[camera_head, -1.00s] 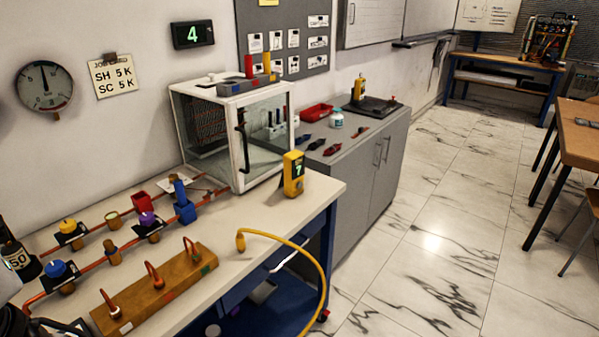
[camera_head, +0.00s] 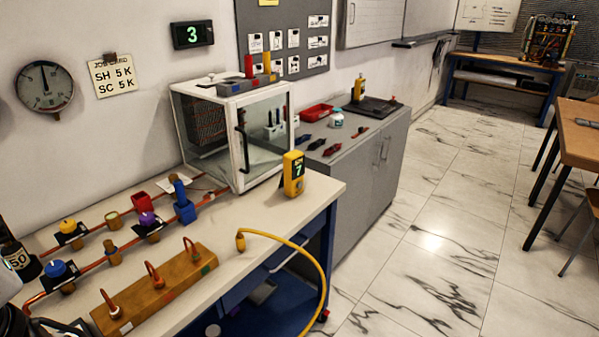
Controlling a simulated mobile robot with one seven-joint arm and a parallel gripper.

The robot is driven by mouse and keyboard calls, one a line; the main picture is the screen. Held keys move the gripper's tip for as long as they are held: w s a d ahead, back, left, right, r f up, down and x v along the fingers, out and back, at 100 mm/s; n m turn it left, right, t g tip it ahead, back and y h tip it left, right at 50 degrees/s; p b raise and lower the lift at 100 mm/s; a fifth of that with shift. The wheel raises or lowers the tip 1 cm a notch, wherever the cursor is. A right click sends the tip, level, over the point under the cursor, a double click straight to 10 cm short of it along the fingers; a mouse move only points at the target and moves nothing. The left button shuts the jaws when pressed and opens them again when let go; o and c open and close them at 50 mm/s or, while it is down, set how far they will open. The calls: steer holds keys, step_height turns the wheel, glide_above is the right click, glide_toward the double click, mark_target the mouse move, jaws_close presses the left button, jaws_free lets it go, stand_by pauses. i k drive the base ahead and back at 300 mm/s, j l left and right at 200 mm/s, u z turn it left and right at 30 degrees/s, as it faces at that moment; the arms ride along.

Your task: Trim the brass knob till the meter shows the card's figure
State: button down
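The job card (camera_head: 114,75) on the wall reads "SH 5 K" and "SC 5 K". The wall display (camera_head: 193,34) shows a green 3. A yellow handheld meter (camera_head: 293,174) stands on the bench and shows 7. A round dial gauge (camera_head: 44,87) hangs at the left, its needle pointing nearly straight up. Brass-coloured fittings (camera_head: 113,253) sit along the copper pipes; I cannot tell for sure which is the brass knob. Dark parts of what looks like my gripper (camera_head: 42,326) show at the bottom left corner, cut off by the frame; its fingertips are not clear.
Yellow (camera_head: 67,226), blue (camera_head: 56,268) and purple (camera_head: 147,218) knobs sit on the pipes. A wooden block (camera_head: 160,286) with copper loops is at the front. A glass-fronted cabinet (camera_head: 232,133) stands behind. A yellow hose (camera_head: 308,262) hangs over the bench edge.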

mark_target(171, 177)
steer(key=i+l+u, duration=0.1)
steer(key=i+l, duration=0.65)
steer(key=i+j, duration=0.4)
steer(key=i, duration=0.05)
